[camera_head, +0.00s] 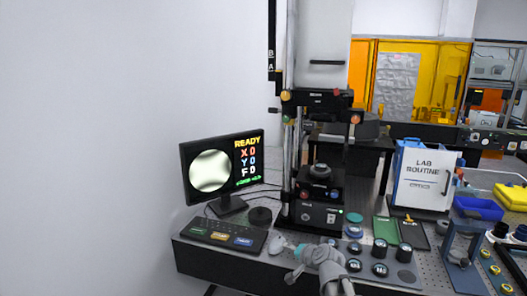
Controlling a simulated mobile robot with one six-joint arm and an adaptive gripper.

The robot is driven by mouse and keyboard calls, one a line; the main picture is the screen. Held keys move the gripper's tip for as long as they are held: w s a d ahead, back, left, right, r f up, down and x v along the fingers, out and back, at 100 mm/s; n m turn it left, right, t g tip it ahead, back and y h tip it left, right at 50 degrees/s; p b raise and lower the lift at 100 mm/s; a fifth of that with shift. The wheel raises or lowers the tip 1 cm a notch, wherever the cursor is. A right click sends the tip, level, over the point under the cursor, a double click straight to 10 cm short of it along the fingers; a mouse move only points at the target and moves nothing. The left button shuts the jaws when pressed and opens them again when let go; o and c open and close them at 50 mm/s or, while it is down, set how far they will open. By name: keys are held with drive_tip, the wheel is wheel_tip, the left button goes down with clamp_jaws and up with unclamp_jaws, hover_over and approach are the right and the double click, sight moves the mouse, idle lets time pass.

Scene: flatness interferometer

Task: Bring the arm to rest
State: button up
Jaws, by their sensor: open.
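Part of my own light grey arm with teal joint caps shows at the bottom centre of the head view, in front of the bench's front edge. I cannot make out my gripper or its fingers in this view. The interferometer (320,215) is a tall black instrument with a column, standing on the bench behind my arm. A monitor (222,168) to its left shows a round pale picture and the word READY.
A keypad (224,236) lies before the monitor. Several dark round pieces stand right of my arm. A white LAB ROUTINE board (423,180), green tray (386,230), blue stand (462,256) and yellow case (511,196) are further right. The left wall side is clear.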

drive_tip(key=s+d+f+n+g+h, duration=0.3)
drive_tip(key=s+f+g, duration=0.1)
drive_tip(key=s, duration=0.5)
drive_tip(key=s+d+f+n+g+h, duration=0.2)
drive_tip(key=s+d+f+n+g, duration=0.1)
drive_tip(key=s, duration=0.7)
drive_tip(key=d+f+g, duration=0.1)
drive_tip(key=f+g, duration=0.1)
drive_tip(key=g, duration=0.1)
drive_tip(key=shift+d+h, duration=0.2)
drive_tip(key=shift+h, duration=0.2)
